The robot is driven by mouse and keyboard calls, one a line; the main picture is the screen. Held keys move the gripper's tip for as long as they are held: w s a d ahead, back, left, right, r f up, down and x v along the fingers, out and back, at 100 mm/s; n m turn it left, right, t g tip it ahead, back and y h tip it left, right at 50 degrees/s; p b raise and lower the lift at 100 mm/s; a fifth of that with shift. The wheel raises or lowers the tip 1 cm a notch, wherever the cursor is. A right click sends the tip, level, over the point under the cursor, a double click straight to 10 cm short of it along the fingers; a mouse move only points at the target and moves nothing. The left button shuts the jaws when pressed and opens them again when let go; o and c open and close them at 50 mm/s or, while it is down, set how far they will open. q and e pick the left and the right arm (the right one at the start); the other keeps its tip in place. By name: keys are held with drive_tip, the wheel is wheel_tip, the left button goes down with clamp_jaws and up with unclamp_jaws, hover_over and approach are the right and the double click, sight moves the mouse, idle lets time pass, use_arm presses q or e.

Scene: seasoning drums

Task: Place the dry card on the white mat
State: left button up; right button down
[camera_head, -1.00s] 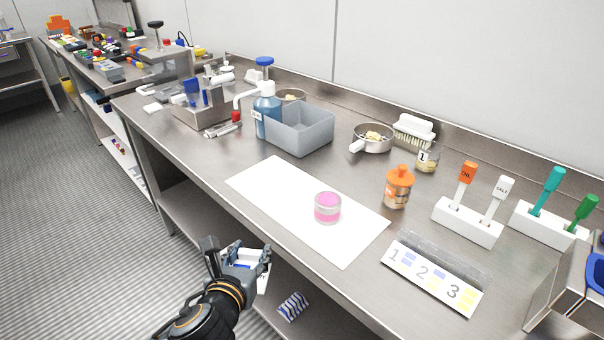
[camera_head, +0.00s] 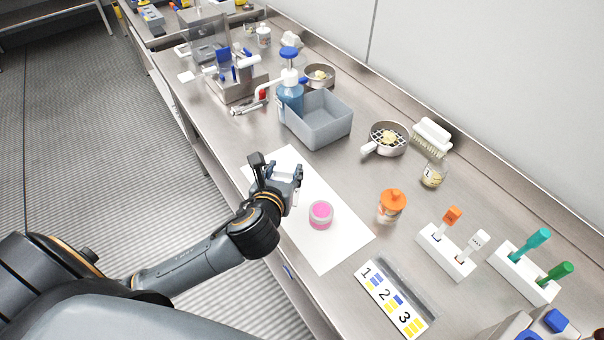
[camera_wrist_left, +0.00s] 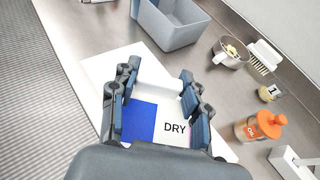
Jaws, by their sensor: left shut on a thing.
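My left gripper (camera_head: 280,180) is over the back-left part of the white mat (camera_head: 327,255). It is shut on the dry card (camera_wrist_left: 174,132), which shows in the left wrist view between the fingers. The card is white with a blue block and the word DRY. In the head view the gripper mostly hides the card. I cannot tell how high it is above the mat. A round clear jar with pink contents (camera_head: 320,214) stands on the mat, right of the gripper. My right gripper is not in view.
An orange-lidded jar (camera_head: 391,206) and a numbered card holder (camera_head: 392,300) are to the right. Small strainers and a brush (camera_head: 431,138) stand near the wall.

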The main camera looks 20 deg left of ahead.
use_arm(q)
drive_tip(key=w+a+f, duration=0.1)
drive_tip(key=w+f, duration=0.2)
drive_tip(key=w+a+f, duration=0.2)
drive_tip(key=w+f, duration=0.1)
drive_tip(key=w, duration=0.1)
drive_tip(key=w+a+f, duration=0.2)
drive_tip(key=w+f, duration=0.1)
drive_tip(key=w, duration=0.1)
drive_tip(key=shift+p, duration=0.3)
wheel_tip(320, 180, down, 3)
drive_tip(key=shift+w+f, duration=0.15)
drive_tip(key=shift+f, duration=0.05)
drive_tip(key=shift+f, duration=0.2)
drive_tip(key=o, duration=0.9)
drive_tip(key=shift+o, duration=0.2)
drive_tip(key=shift+r, duration=0.1)
